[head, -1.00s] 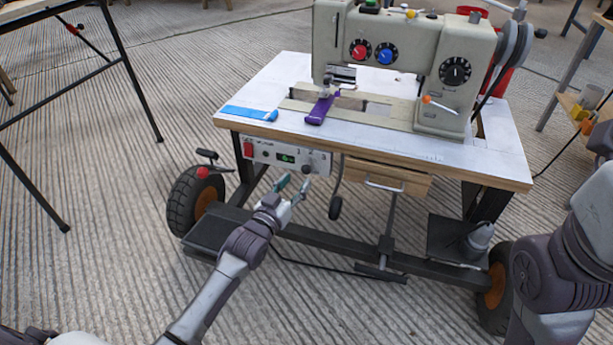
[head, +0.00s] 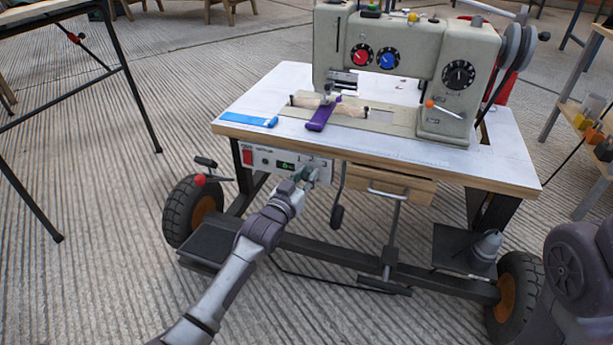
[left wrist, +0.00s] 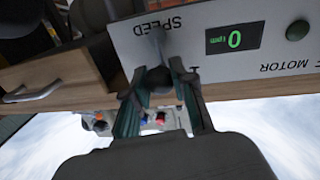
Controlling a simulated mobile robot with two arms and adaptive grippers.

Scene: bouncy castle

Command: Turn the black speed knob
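The black speed knob (left wrist: 159,79) sits on the white control panel (left wrist: 212,42), below the upside-down word SPEED in the left wrist view. My left gripper (left wrist: 160,84) has one finger on each side of the knob, with its tips close to the panel. I cannot tell whether the fingers press on the knob or stand just clear of it. In the head view the left gripper (head: 312,176) is at the panel's right part and covers the knob. The green display (left wrist: 235,39) reads 0 rpm. My right gripper is not in view.
The panel hangs under the front edge of a white-topped table (head: 460,160) bearing a sewing machine (head: 452,75). A wooden drawer (head: 410,186) is right of the panel. A wheel (head: 187,213) and dark frame bars stand below.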

